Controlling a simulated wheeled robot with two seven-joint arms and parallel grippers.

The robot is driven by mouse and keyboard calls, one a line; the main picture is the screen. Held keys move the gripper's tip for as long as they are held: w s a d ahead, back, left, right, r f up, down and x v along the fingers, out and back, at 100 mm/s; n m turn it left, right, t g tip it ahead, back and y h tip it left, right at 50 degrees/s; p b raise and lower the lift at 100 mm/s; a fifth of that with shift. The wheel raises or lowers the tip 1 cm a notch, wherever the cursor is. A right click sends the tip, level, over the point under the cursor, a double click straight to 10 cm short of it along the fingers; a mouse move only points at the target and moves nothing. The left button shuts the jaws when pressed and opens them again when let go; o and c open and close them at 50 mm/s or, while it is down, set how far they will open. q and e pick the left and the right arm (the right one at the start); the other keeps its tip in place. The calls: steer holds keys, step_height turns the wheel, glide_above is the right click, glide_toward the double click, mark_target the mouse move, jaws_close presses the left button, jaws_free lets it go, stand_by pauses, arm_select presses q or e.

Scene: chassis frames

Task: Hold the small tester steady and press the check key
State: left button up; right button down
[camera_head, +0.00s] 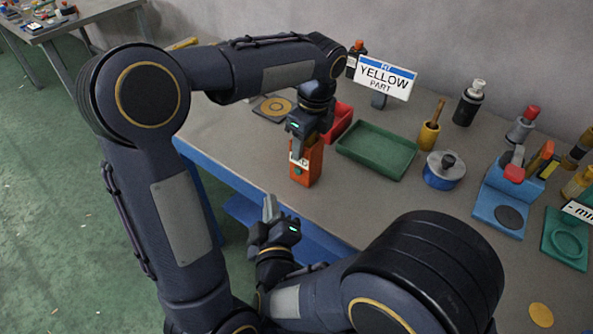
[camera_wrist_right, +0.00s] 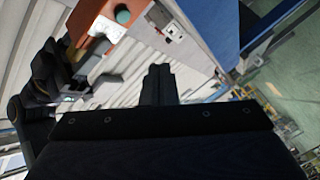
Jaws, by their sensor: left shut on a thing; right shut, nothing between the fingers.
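The small tester is an orange box (camera_head: 311,166) near the front edge of the table, with a pale label and a green key (camera_head: 298,171) on its front. My left gripper (camera_head: 299,152) is shut on its upper part from above. My right gripper (camera_head: 269,207) is shut and empty, lower and nearer than the tester, off the table's front edge and apart from it. In the right wrist view the orange tester (camera_wrist_right: 95,28) and its round green key (camera_wrist_right: 123,16) show at the top, beyond my shut fingertips (camera_wrist_right: 158,72). My left gripper (camera_wrist_right: 58,75) shows at the left there.
A green tray (camera_head: 376,150) and a red bin (camera_head: 338,122) lie behind the tester. A "YELLOW PART" sign (camera_head: 385,78), a yellow cup (camera_head: 428,136), a blue round pot (camera_head: 444,172) and a blue stand (camera_head: 497,208) are farther back and right.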

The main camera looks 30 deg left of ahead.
mark_target(298, 171)
arm_select(q)
steer(key=shift+a, duration=0.1)
arm_select(e)
steer(key=shift+s+a+f+n+g, duration=0.15)
steer(key=shift+s+a+f+g, duration=0.1)
steer(key=shift+s, duration=0.3)
steer(key=shift+s+a+f+n+g, duration=0.15)
steer(key=shift+s+g, duration=0.1)
steer(key=shift+s, duration=0.3)
steer(key=shift+w+d+r, duration=0.1)
steer(key=shift+w+d, duration=0.05)
steer(key=shift+w, duration=1.4)
steer(key=shift+w+d+r, duration=0.1)
steer(key=shift+w, duration=1.4)
steer(key=shift+w+d, duration=0.15)
steer(key=shift+w, duration=1.4)
steer(key=shift+w, duration=0.2)
steer(key=shift+w, duration=0.25)
steer(key=shift+w, duration=0.15)
